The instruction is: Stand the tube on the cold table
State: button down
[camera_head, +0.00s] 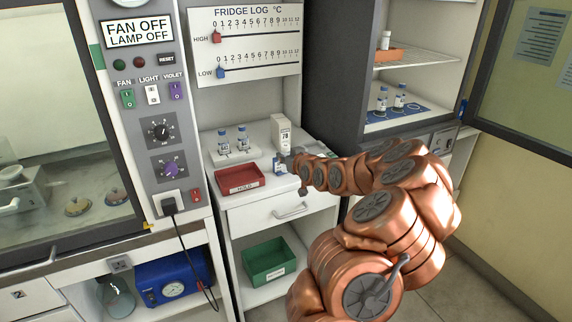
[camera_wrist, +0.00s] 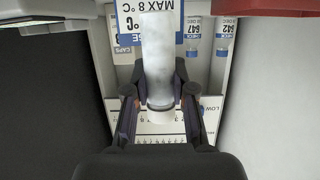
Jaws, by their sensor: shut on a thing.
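My gripper (camera_head: 286,163) is at the right part of the white counter (camera_head: 262,203), just right of the red tray. In the wrist view the tube (camera_wrist: 157,62) is a pale frosted cylinder between the two dark fingers (camera_wrist: 161,92). The tube looks close to upright in the head view. I cannot tell whether its base touches the counter. The fingers hide part of it.
A red tray (camera_head: 238,192) is left of the tube. Two vials (camera_head: 242,139) stand on a white holder at the back left. More vials (camera_head: 399,97) stand in the open cabinet at right. A green bin (camera_head: 268,262) is below.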

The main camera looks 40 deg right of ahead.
jog(key=shift+f+p, duration=0.55)
jog(key=shift+f, duration=1.1)
jog(key=shift+f+b, duration=0.25)
jog(key=shift+b, duration=0.1)
jog(key=c, duration=1)
grip_release()
jog(key=shift+r, duration=0.1)
jog(key=shift+r, duration=0.1)
